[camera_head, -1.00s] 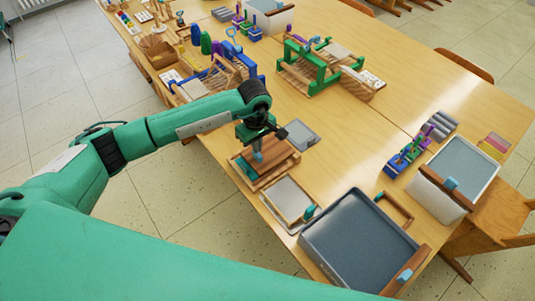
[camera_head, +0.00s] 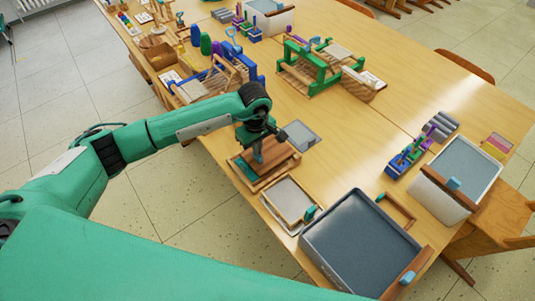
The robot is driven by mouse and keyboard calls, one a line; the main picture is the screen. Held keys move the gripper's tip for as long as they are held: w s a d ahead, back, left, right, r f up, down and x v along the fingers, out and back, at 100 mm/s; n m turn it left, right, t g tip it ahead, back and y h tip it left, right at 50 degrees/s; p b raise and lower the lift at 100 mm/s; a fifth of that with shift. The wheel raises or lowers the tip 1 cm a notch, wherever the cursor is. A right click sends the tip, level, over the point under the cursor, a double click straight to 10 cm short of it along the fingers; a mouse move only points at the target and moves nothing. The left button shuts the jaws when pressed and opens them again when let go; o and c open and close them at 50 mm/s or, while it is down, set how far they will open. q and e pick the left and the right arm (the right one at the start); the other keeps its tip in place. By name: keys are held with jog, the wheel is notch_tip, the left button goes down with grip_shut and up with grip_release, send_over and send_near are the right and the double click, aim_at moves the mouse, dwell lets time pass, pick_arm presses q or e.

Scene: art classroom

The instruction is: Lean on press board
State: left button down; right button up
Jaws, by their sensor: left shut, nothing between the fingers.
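The press board (camera_head: 277,171) looks like a brown wooden slab in a wooden frame near the table's front edge, below my left gripper. My left gripper (camera_head: 257,157) is shut and points down onto the board's left part. Its fingertips appear to touch the board, but the exact contact is hard to tell. A teal strip (camera_head: 245,170) shows at the frame's left side. My right gripper is out of view.
A framed screen (camera_head: 289,201) and a large grey tub (camera_head: 360,245) stand to the right of the press. A grey plate (camera_head: 301,135) lies behind it. A green wooden loom (camera_head: 325,70) and a blue loom (camera_head: 215,78) stand farther back. The table's middle is clear.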

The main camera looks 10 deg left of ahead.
pick_arm(q)
jog(key=shift+s+f+b, duration=0.3)
jog(key=shift+f+b, duration=0.1)
dwell(2.4)
jog(key=shift+w+r+p, duration=0.2)
jog(key=shift+r+p, duration=0.3)
jog(key=shift+r, duration=0.75)
jog(key=shift+r+p, duration=0.8)
jog(key=shift+r, duration=1.75)
jog(key=shift+w, duration=0.1)
